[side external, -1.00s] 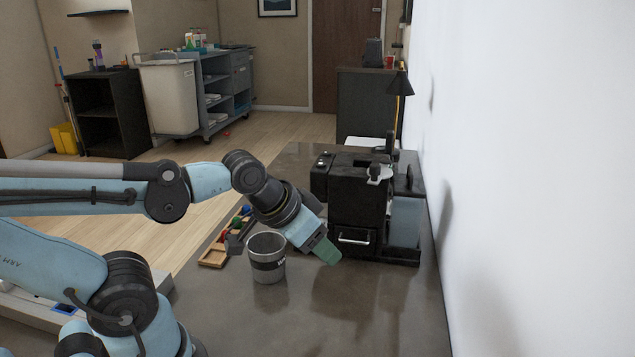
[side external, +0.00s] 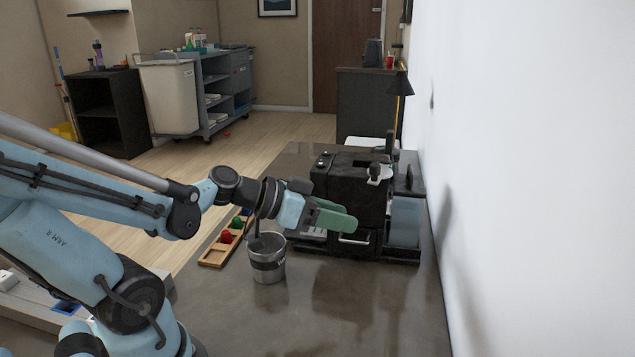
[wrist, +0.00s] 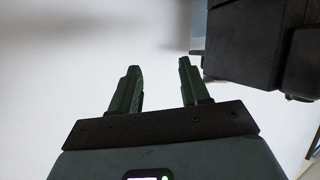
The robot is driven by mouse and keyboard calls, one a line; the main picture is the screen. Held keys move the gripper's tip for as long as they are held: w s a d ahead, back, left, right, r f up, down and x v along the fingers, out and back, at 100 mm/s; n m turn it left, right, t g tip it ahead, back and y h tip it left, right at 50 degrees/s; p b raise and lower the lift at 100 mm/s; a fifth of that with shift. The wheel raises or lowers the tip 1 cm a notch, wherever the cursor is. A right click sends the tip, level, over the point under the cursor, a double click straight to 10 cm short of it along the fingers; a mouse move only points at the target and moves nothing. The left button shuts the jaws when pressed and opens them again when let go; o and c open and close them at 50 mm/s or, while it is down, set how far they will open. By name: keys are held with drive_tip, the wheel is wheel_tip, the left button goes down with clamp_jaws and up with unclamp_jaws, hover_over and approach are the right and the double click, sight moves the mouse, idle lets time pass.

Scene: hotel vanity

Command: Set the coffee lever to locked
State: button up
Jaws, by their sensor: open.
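The black coffee machine (side external: 345,180) stands on the dark counter near the white wall. A small silver lever-like part (side external: 378,173) shows on its upper right, and a black upright piece (side external: 389,145) rises behind it; I cannot tell which is the coffee lever or its setting. My gripper (side external: 352,218) is in front of the machine's lower body, pointing right, with green fingers. In the wrist view my gripper (wrist: 160,68) is open and empty, with the white wall beyond. A dark part of the machine (wrist: 255,45) fills the upper right there.
A metal cup (side external: 267,264) stands on the counter (side external: 340,310) just below my wrist. A wooden tray (side external: 212,260) with coloured pieces lies left of it. The wall (side external: 530,180) bounds the right side. The front counter is clear.

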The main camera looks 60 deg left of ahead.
sight(371, 167)
drive_tip(key=a+r+t+y, duration=0.1)
drive_tip(key=a+r+t, duration=0.4)
drive_tip(key=a, duration=0.1)
drive_tip(key=x, duration=1.2)
drive_tip(key=shift+r, duration=0.25)
clamp_jaws()
